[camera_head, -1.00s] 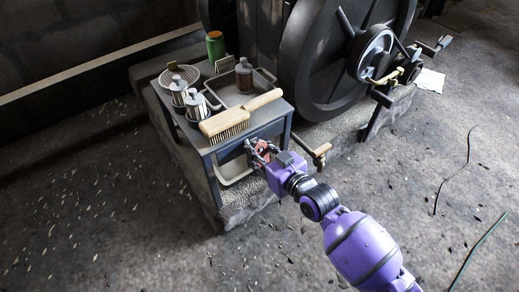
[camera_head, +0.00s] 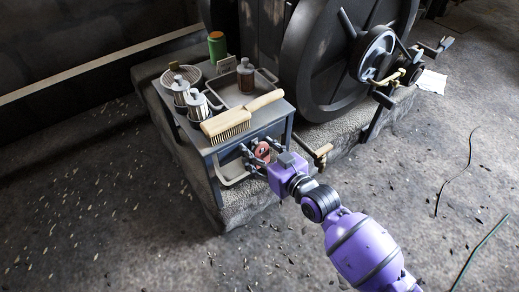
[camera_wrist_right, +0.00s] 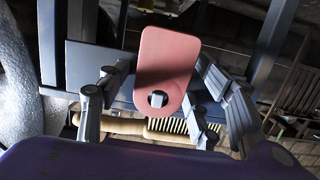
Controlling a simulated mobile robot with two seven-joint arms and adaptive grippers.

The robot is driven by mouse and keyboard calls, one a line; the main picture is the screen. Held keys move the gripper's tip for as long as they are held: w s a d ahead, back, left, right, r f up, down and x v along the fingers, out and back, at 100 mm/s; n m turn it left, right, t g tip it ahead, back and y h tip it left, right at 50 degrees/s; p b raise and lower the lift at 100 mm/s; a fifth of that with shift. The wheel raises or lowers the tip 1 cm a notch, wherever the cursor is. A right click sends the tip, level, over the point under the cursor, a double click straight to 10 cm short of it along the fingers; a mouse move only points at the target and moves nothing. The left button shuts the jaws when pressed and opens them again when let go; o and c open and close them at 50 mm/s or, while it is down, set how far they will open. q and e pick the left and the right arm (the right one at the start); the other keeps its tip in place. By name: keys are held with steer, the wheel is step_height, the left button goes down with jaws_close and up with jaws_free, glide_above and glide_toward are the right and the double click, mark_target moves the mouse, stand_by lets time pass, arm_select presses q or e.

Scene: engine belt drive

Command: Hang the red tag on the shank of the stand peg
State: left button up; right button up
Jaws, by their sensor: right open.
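The red tag (camera_head: 262,151) is at the front of the small metal stand, below the brush. In the right wrist view the tag (camera_wrist_right: 168,60) is a flat, rounded plate with a hole near its lower picture edge. A pale grey end, which looks like the stand peg (camera_wrist_right: 158,99), shows through the hole; the rest of the peg is hidden behind the tag. My right gripper (camera_head: 258,155) is open around the tag. In the wrist view its fingers (camera_wrist_right: 155,100) stand spread on both sides, apart from the tag's edges. My left gripper is not in view.
On the stand top (camera_head: 212,147) lie a wooden brush (camera_head: 228,124), metal canisters (camera_head: 196,105), a brown bottle (camera_head: 245,76) and a tray. A green can (camera_head: 216,46) stands behind. The large flywheel (camera_head: 310,60) is at the back right. The floor in front is open.

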steer(key=shift+s, duration=0.1)
steer(key=v, duration=1.2)
